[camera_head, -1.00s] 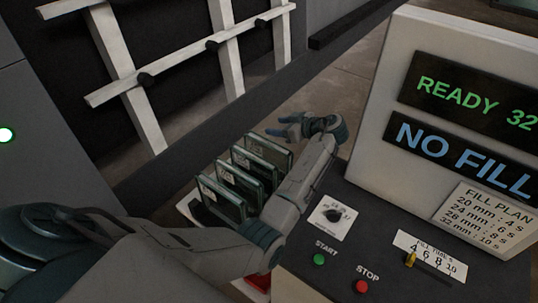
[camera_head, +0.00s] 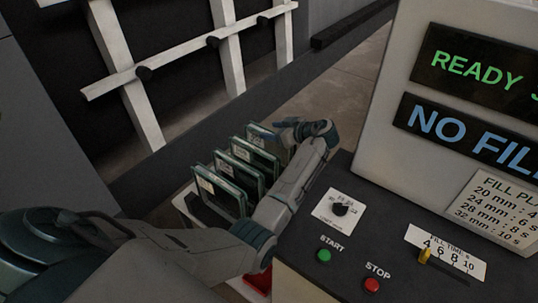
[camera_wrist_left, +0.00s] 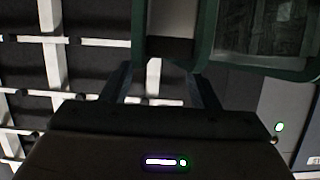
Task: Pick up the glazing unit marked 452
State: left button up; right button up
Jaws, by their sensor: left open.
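Several glazing units stand upright in a row in a white rack (camera_head: 182,204). They are dark glass panes with greenish edges and small pale labels. The front unit (camera_head: 216,190), a middle unit (camera_head: 240,172) and the rearmost unit (camera_head: 263,137) show in the head view. The label numbers are too small to read, so I cannot tell which is 452. My left gripper (camera_head: 287,128) is open and empty beside the top of the rearmost unit. In the left wrist view, its fingers (camera_wrist_left: 162,88) are apart below a green-edged pane (camera_wrist_left: 258,68). My right gripper is not in view.
The control panel (camera_head: 300,228) with START and STOP buttons stands close on the right of my left arm. A display housing (camera_head: 393,150) rises behind it. A white slatted frame (camera_head: 140,105) stands behind the rack, beyond a dark rail (camera_head: 190,140).

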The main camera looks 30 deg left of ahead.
aim_at(263, 130)
pick_arm(q)
jog(key=x, duration=0.4)
jog(key=shift+w+f, duration=0.1)
grip_shut()
dwell(1.2)
jog(key=shift+w+a, duration=0.1)
